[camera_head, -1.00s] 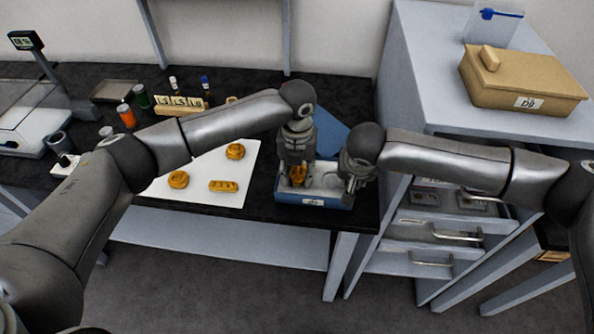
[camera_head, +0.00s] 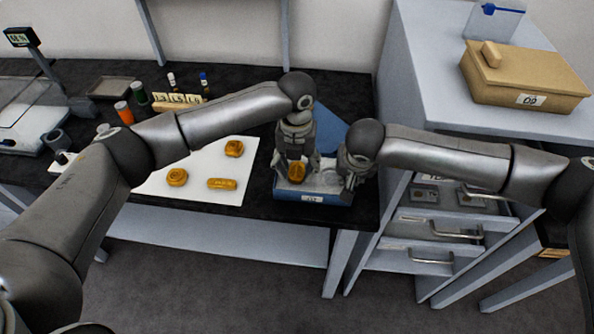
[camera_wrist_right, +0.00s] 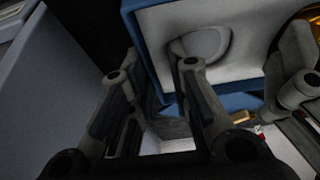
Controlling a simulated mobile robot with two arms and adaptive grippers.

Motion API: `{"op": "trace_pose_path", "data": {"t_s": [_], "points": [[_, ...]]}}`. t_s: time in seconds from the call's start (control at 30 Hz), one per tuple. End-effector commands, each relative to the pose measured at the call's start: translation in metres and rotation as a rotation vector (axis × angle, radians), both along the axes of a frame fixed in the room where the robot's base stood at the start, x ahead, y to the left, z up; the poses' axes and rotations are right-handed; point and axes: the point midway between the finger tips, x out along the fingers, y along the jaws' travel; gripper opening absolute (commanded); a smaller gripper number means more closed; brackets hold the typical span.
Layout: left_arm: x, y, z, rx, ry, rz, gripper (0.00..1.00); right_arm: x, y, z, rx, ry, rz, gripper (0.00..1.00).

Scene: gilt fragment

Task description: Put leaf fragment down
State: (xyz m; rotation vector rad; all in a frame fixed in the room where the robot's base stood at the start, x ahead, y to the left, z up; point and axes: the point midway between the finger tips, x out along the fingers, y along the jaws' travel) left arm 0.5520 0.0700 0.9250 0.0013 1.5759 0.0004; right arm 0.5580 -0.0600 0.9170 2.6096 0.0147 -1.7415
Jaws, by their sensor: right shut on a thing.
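A gilt leaf fragment (camera_head: 297,172) sits between the fingers of my left gripper (camera_head: 298,168), at the blue tray (camera_head: 312,200) with a pale, hollowed lining. Whether the fingers press on it, and whether it rests on the lining, I cannot tell. My right gripper (camera_head: 353,178) is at the tray's right end. In the right wrist view, its fingers (camera_wrist_right: 158,75) are shut on the tray's blue wall (camera_wrist_right: 148,48), and a rounded hollow shows in the pale lining (camera_wrist_right: 190,20). Part of the left gripper shows at that view's right edge.
Several golden pieces, one of them an oblong one (camera_head: 222,184), lie on a white sheet (camera_head: 205,193) left of the tray. Bottles, a rack of labels and a scale stand farther left. A drawer cabinet (camera_head: 430,215) stands right, with a tan box (camera_head: 525,80) on top.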

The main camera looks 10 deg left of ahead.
Motion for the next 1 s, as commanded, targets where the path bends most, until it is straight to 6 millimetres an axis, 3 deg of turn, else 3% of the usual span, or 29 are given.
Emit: {"op": "trace_pose_path", "data": {"t_s": [0.3, 0.5, 1.0], "points": [[0.002, -0.001, 0.075, -0.004, -0.008, 0.000, 0.56, 0.000, -0.001, -0.001, -0.001, 0.002, -0.002, 0.00], [0.002, -0.001, 0.103, -0.003, -0.007, 0.000, 0.56, 0.000, -0.001, -0.001, -0.002, 0.002, -0.003, 0.00], [0.001, -0.001, 0.112, -0.003, -0.006, 0.000, 0.56, 0.000, -0.002, -0.001, -0.003, 0.003, -0.003, 0.00]]}}
